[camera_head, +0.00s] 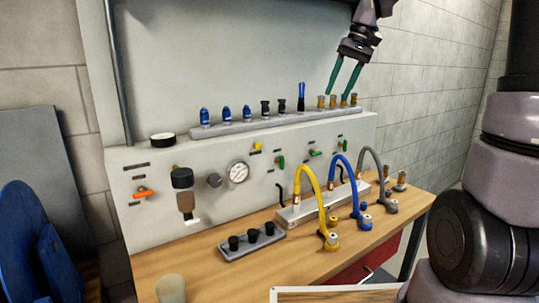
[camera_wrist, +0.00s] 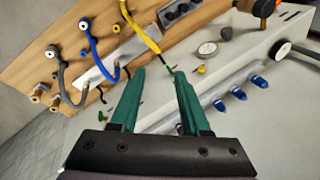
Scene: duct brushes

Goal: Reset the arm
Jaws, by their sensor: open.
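My gripper (camera_head: 342,82) hangs at the top right in the head view, above the right end of the grey rack on top of the panel. Its two green fingers are apart with nothing between them. In the wrist view my gripper (camera_wrist: 160,72) also shows open and empty, its fingers pointing toward the bench. The grey rack (camera_head: 240,127) holds blue, black and brass fittings, and one taller blue piece (camera_head: 301,97). The fingertips are close to the brass fittings (camera_head: 333,101) in the head view; I cannot tell whether they touch.
On the wooden bench (camera_head: 215,275), yellow (camera_head: 318,187), blue (camera_head: 350,178) and grey (camera_head: 375,162) hoses arch from a metal block. A dark-capped tray (camera_head: 252,246) lies left of them. The panel carries a gauge (camera_head: 238,172) and an orange-handled valve (camera_head: 145,193). Air above the rack's left is clear.

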